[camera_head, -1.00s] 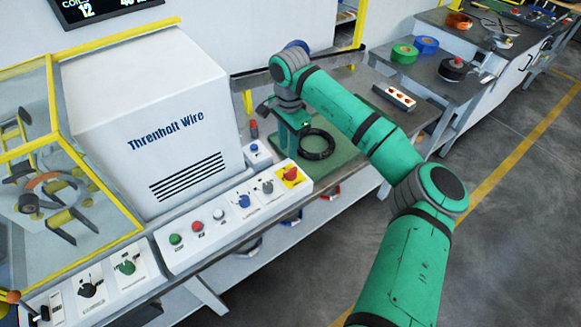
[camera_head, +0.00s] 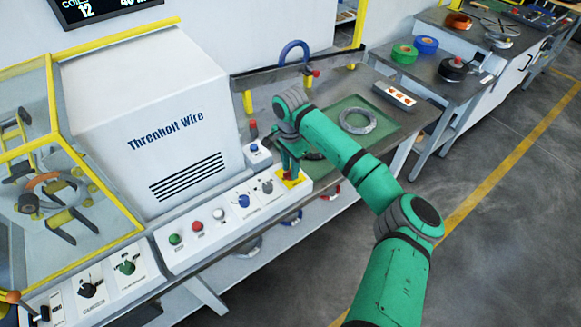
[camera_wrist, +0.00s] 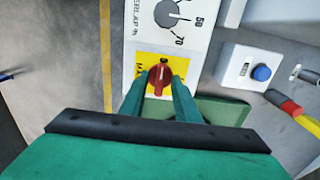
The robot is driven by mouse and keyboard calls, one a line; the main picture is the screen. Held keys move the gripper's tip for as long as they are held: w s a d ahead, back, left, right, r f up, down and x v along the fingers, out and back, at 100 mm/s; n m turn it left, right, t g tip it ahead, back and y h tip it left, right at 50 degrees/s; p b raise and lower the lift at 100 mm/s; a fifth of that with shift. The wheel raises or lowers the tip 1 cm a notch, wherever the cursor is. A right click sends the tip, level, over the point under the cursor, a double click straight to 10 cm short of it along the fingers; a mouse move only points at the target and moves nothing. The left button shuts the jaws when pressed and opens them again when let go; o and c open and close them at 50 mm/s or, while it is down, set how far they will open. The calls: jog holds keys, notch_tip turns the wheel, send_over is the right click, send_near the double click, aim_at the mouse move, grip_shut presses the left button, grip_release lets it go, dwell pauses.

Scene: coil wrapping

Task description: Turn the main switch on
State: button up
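The main switch (camera_wrist: 159,77) is a red rotary knob on a yellow plate (camera_wrist: 143,63) at the right end of the white control panel. In the wrist view its grip runs roughly up and down the picture, toward a small mark at the top of the plate. My gripper (camera_wrist: 161,80) is open, with one green finger on each side of the knob. I cannot tell whether the fingers touch it. In the head view my gripper (camera_head: 291,172) is down at the yellow plate (camera_head: 294,181) and hides most of the switch.
Beside the switch sit a grey dial (camera_head: 267,187) and a blue knob (camera_head: 244,201). A small box with a blue button (camera_head: 254,147) and a red-tipped post (camera_head: 253,129) stand close behind. The white machine housing (camera_head: 150,110) rises at the left. A silver coil (camera_head: 358,120) lies on a green mat.

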grip_shut()
jog(key=shift+m, duration=0.3)
jog(key=m, duration=1.1)
jog(key=shift+m, duration=0.3)
jog(key=m, duration=0.5)
jog(key=shift+m, duration=0.3)
jog(key=shift+w, duration=0.1)
